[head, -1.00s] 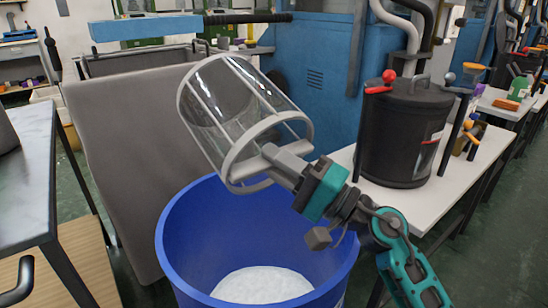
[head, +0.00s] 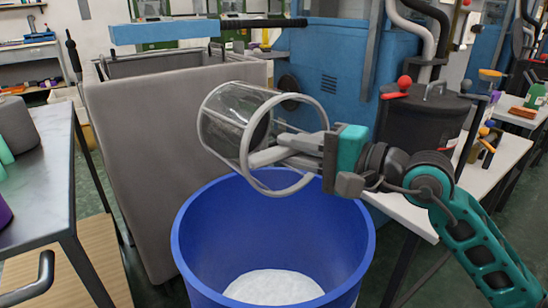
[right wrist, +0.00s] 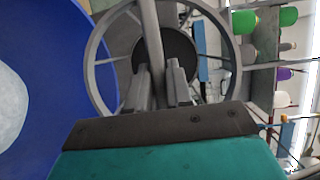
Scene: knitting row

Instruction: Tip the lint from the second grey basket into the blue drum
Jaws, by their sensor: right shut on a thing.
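My right gripper (head: 262,152) is shut on a grey bar of the basket, and the wrist view shows its fingers (right wrist: 160,88) either side of that bar. The basket (head: 207,122) has a grey frame, clear walls and a dark disc at its far end. It lies on its side in the air above the blue drum (head: 205,255), with its open ring towards the lower right. I see no lint inside it. White lint (head: 273,287) lies on the drum's floor and also shows in the wrist view (right wrist: 12,105). My left gripper is out of view.
A tall grey bin (head: 140,170) stands behind the drum. A metal table (head: 40,180) is at the left. A bench with a black canister (head: 425,125) is at the right, close to my right arm. Blue machinery (head: 330,80) stands behind.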

